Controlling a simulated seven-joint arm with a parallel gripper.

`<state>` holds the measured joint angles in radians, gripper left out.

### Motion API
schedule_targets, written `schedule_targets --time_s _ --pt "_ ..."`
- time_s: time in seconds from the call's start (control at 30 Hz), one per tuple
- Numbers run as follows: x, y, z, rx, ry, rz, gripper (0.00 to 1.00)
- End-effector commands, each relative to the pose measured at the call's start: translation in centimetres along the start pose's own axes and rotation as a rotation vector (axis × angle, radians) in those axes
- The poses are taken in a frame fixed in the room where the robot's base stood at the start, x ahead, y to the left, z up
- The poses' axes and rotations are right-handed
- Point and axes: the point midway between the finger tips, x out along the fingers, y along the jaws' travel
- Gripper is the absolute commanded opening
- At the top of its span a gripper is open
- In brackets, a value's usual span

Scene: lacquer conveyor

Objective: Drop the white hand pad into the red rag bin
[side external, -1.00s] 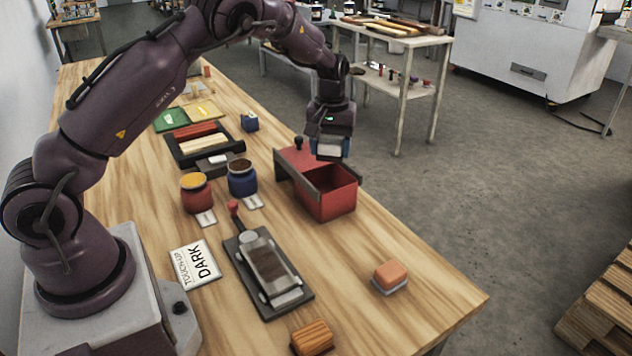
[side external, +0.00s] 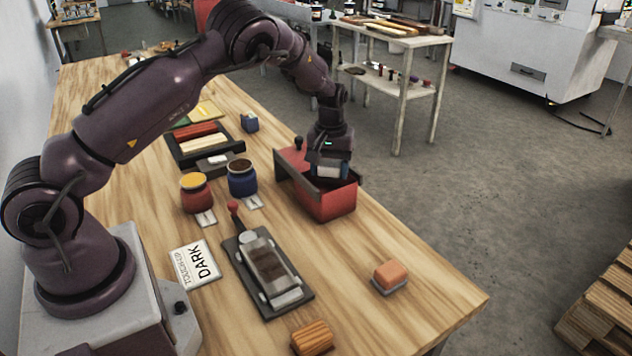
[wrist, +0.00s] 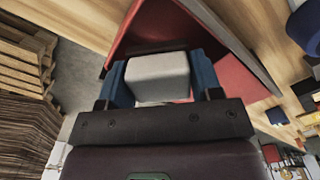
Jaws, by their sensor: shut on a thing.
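The white hand pad (wrist: 158,76) is between the two blue fingers of my gripper (wrist: 160,88) in the wrist view. It also shows in the side external view (side external: 327,171), partly hidden by the fingers. My gripper (side external: 328,170) is shut on the pad, pointing down over the open part of the red rag bin (side external: 328,205). The bin's red wall also shows in the wrist view (wrist: 128,38), around and below the pad. The pad looks level with or just above the bin's rim; I cannot tell exactly. The bin's inside is mostly hidden by my gripper.
Two jars, red (side external: 195,192) and blue (side external: 242,178), stand left of the bin. An orange-topped pad (side external: 390,276) lies in front. The table's right edge is close to the bin.

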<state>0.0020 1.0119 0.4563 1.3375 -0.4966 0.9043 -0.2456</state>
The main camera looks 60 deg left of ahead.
Motion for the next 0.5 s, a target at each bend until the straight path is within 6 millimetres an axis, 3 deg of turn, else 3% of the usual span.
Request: schedule_targets --time_s 0.03,0.07,0.17,0.5 --pt "-0.02 0.0 -0.01 0.0 0.0 0.0 0.37" --pt "-0.02 0.0 0.0 0.0 0.0 0.0 0.66" --pt "-0.03 0.0 0.0 0.0 0.0 0.0 0.89" --pt "-0.39 0.01 -0.01 0.0 0.001 0.0 0.89"
